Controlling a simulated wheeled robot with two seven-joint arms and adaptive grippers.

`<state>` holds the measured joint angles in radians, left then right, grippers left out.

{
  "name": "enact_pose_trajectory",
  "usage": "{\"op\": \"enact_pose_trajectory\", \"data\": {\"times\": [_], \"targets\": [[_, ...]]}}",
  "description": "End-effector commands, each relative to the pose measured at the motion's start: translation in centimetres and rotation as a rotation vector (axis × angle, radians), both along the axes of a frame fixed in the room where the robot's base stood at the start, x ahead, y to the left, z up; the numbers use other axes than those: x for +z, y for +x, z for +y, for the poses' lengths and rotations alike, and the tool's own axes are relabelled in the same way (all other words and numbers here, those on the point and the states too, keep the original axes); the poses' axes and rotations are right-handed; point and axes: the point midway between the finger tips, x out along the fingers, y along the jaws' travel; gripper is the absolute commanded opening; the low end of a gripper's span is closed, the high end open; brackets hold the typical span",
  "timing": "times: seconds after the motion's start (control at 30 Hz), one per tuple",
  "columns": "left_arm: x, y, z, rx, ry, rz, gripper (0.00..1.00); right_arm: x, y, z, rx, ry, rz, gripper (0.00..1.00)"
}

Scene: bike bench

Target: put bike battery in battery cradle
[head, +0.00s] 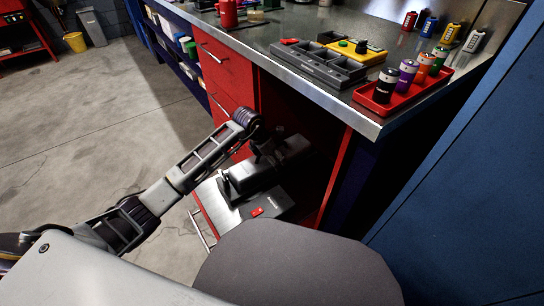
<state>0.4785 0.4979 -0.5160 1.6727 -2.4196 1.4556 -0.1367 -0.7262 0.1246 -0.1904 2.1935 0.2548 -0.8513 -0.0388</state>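My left gripper (264,158) reaches down into the open red cabinet under the bench, its wrist above a dark grey elongated block (250,178) that looks like the bike battery. Its fingers are dark against the shadow, so I cannot tell whether they are open or touching the block. A grey piece with a red tab (257,212) lies just in front of the block, on a pale pulled-out shelf or drawer (212,203); it may be part of the battery cradle. My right gripper is not in view.
The steel bench top (290,38) holds a grey divided tray (318,63), a red tray (402,92) with several batteries, and a row of upright cells at the back. Red drawers (224,65) stand left of the opening. A blue panel (470,190) bounds the right.

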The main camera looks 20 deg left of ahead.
Motion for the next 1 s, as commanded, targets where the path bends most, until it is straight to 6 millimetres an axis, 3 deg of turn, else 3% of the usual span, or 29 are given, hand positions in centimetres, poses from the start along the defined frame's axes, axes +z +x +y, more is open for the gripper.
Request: {"op": "enact_pose_trajectory", "data": {"times": [0.1, 0.63, 1.0], "targets": [[0.1, 0.0, 0.0, 0.000, -0.001, -0.001, 1.00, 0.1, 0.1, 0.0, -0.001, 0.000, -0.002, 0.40], [0.5, -0.1, 0.1, 0.000, 0.000, -0.001, 1.00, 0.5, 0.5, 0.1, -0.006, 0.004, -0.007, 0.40], [4.2, -1.2, 1.0, 0.000, 0.001, -0.002, 1.00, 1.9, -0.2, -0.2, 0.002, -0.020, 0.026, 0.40]]}}
